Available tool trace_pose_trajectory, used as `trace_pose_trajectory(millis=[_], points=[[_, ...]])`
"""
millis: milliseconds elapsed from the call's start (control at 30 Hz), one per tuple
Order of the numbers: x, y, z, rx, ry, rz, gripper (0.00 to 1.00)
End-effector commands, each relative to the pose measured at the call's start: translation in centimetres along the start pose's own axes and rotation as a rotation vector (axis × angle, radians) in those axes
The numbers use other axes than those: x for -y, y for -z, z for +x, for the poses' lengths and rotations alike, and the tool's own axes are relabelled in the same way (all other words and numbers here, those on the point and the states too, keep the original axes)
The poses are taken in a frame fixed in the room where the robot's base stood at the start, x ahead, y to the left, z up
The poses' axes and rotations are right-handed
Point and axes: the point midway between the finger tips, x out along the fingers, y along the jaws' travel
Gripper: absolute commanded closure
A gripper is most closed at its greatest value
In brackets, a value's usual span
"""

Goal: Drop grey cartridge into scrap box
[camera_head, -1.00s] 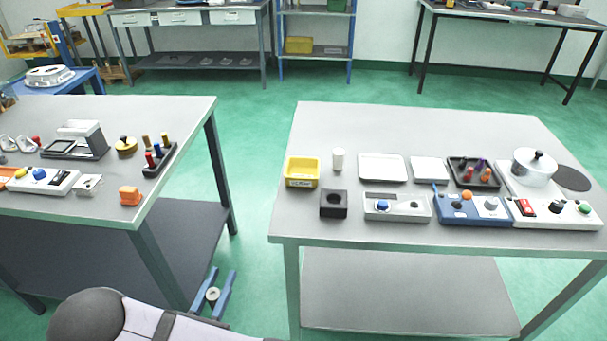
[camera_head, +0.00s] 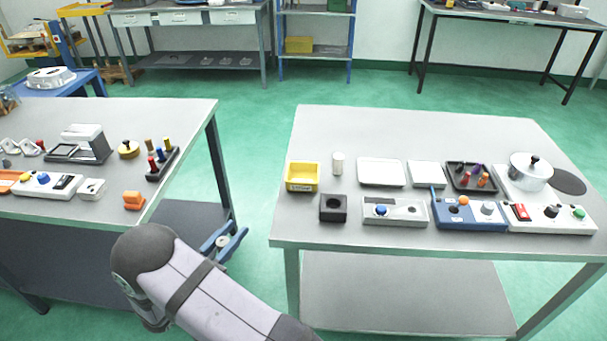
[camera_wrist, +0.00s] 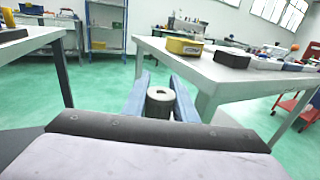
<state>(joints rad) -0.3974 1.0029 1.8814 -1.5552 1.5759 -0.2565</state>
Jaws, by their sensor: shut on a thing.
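My gripper (camera_head: 223,243) has blue fingers and is shut on a grey cartridge (camera_wrist: 159,94), a short cylinder with a hole in its top. The cartridge sits between the fingers in the wrist view. My gripper is over the gap between the two tables, in front of the right table's left edge. A yellow box (camera_head: 301,187) with a small label stands near that table's left edge; it is the likely scrap box, but the label is too small to read. The box also shows ahead and right of my gripper in the wrist view (camera_wrist: 184,48).
A black block with a round recess (camera_head: 333,208) stands in front of the yellow box. A white cylinder (camera_head: 338,163) stands to its right. The left table (camera_head: 188,113) holds several parts.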

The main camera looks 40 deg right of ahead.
Motion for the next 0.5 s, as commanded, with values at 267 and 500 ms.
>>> trace_pose_trajectory(millis=[267,500], points=[[0.1,-6.4,11.4,0.001,0.199,0.007,0.97],[2.9,-11.9,20.0,0.002,0.333,0.006,0.97]])
